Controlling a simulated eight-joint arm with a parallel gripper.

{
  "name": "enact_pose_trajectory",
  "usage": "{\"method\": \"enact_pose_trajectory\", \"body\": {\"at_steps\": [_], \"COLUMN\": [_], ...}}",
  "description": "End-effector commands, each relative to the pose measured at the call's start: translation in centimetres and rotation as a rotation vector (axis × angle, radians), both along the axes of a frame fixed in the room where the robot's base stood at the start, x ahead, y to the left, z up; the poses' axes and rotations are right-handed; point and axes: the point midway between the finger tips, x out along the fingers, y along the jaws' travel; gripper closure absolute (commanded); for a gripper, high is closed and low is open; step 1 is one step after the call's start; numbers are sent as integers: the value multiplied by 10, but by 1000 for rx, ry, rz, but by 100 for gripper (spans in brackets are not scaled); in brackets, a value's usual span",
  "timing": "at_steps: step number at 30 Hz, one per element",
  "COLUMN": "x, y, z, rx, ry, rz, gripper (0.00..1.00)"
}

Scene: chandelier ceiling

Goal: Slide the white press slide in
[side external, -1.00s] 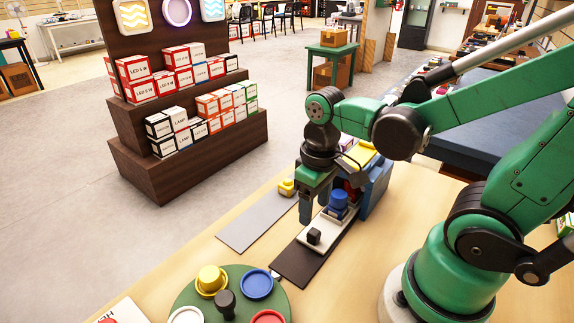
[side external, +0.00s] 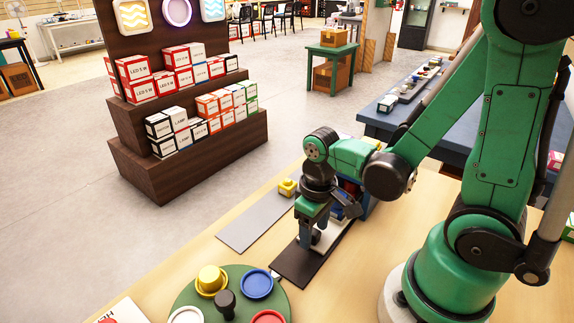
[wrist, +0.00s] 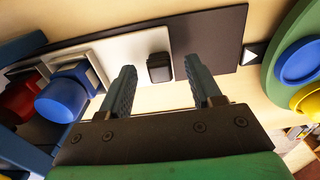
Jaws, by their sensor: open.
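The white press slide (wrist: 125,48) is a flat white plate on a dark track (wrist: 212,38). Its black knob (wrist: 159,67) stands near one end. A blue round piece (wrist: 62,99) in a pale square holder sits at the slide's other end, with a red part (wrist: 20,98) beyond it. My gripper (wrist: 163,66) is open, with its fingertips on either side of the knob in the wrist view and a gap on each side. In the side view my gripper (side external: 312,238) is low over the slide's front end and hides much of the slide and knob.
A grey strip (side external: 250,225) with a yellow piece (side external: 287,187) lies left of the track. A green round tray (side external: 187,292) with coloured round parts is in front. The blue press body (wrist: 18,50) is at the wrist view's left. Bare tabletop lies right of the track.

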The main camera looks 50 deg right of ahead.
Motion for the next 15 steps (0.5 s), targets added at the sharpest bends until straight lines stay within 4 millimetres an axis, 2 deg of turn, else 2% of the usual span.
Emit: {"method": "enact_pose_trajectory", "body": {"at_steps": [4,10,15], "x": [0,0,0], "y": [0,0,0], "z": [0,0,0], "rx": [0,0,0], "ry": [0,0,0], "rz": [0,0,0], "gripper": [42,99,100]}}
